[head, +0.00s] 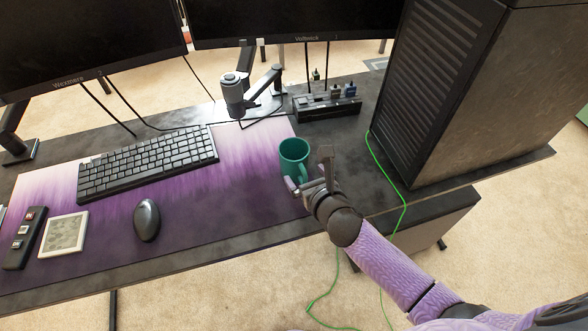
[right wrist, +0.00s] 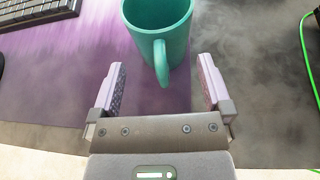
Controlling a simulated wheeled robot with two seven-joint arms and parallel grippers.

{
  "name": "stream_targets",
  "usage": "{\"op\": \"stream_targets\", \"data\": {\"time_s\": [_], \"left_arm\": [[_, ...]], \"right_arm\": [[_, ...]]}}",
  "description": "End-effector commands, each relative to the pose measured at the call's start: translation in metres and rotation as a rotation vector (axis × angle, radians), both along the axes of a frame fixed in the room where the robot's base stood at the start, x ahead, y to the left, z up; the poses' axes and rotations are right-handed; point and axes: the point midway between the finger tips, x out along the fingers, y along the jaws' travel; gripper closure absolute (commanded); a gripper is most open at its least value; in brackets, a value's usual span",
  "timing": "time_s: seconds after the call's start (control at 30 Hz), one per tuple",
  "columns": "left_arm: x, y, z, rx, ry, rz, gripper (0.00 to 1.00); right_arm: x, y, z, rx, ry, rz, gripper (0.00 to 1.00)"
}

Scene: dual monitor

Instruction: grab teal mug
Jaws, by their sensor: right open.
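The teal mug (head: 293,156) stands upright on the right end of the purple desk mat (head: 245,200). Its handle points toward my right gripper (head: 309,187). In the right wrist view the mug (right wrist: 157,30) is just ahead, with its handle (right wrist: 162,68) between the lines of the two fingers. My right gripper (right wrist: 160,88) is open and empty, with a finger on each side of the handle and clear gaps to both. The mug's base is partly hidden by the gripper in the head view. My left gripper is not in view.
A keyboard (head: 150,163) and a mouse (head: 147,220) lie left of the mug. A monitor arm base (head: 262,105) and a black organizer (head: 327,106) stand behind it. A large computer tower (head: 440,90) is at the right. A green cable (head: 388,178) runs over the desk beside my right arm.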

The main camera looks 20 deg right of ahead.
Motion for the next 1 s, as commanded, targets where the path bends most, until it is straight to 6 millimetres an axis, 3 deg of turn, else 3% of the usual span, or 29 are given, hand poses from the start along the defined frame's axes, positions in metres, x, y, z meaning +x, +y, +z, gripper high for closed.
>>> {"op": "stream_targets", "data": {"time_s": [0.1,0.2,0.47,0.83,1.0], "left_arm": [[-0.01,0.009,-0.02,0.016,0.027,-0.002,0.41],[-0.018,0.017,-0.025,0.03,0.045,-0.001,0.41],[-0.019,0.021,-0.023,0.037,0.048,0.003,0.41],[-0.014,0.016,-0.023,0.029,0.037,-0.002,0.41],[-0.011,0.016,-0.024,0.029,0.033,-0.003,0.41]], "right_arm": [[0.024,0.002,-0.017,0.003,0.001,-0.001,0.0],[0.037,0.004,-0.021,0.002,0.002,-0.001,0.0],[0.04,0.004,-0.018,0.003,0.002,-0.002,0.02],[0.04,0.004,-0.018,0.004,0.003,-0.002,0.8],[0.04,0.004,-0.018,0.004,0.002,-0.002,0.83]]}}
